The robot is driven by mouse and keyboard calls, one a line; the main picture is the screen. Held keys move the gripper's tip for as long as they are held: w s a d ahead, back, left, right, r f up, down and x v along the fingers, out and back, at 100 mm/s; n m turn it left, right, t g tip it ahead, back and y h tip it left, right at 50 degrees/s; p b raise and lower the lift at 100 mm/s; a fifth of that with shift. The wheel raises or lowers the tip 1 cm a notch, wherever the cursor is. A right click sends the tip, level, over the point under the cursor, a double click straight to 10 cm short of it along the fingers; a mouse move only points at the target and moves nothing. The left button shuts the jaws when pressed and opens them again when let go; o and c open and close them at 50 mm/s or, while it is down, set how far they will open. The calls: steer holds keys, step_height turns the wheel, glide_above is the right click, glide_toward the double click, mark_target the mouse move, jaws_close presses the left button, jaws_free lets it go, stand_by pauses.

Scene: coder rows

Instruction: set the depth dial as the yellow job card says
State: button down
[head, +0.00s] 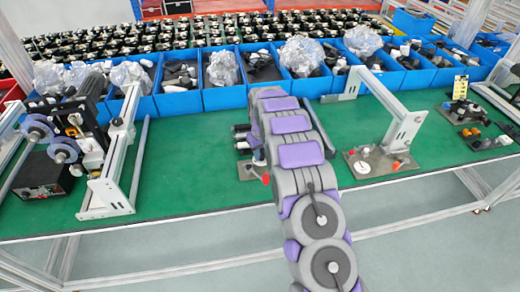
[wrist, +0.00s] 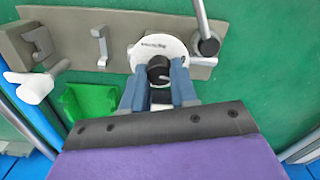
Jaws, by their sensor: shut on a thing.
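The depth dial is a white disc (wrist: 158,43) with small dark lettering and a black knob (wrist: 158,67) in the wrist view. It sits on a grey plate (wrist: 75,35). My gripper (wrist: 158,77) has its blue fingers on both sides of the knob and is shut on it. The lettering and the dial's setting are too small to read. In the head view my arm hides the dial and my gripper. A small yellow card (head: 461,87) stands at the right of the bench; I cannot read it.
In the wrist view, a metal post (wrist: 206,35) rises close beside the disc, and a green bin (wrist: 92,103) and a white handle (wrist: 28,86) are at the left. In the head view, blue bins (head: 178,103) line the back of the green bench (head: 190,190). A metal bracket (head: 400,125) stands right of my arm.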

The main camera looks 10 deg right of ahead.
mark_target(261, 155)
steer(key=m+p, duration=0.1)
steer(key=m, duration=0.2)
steer(key=m+p, duration=0.2)
steer(key=shift+s+f+m, duration=0.1)
steer(key=shift+s+m, duration=0.1)
steer(key=shift+m, duration=0.2)
stand_by(0.4)
steer(key=c, duration=0.9)
jaws_free()
steer(key=shift+w+r, duration=0.1)
steer(key=shift+r, duration=0.55)
steer(key=shift+r+p, duration=0.8)
steer(key=shift+r, duration=7.25)
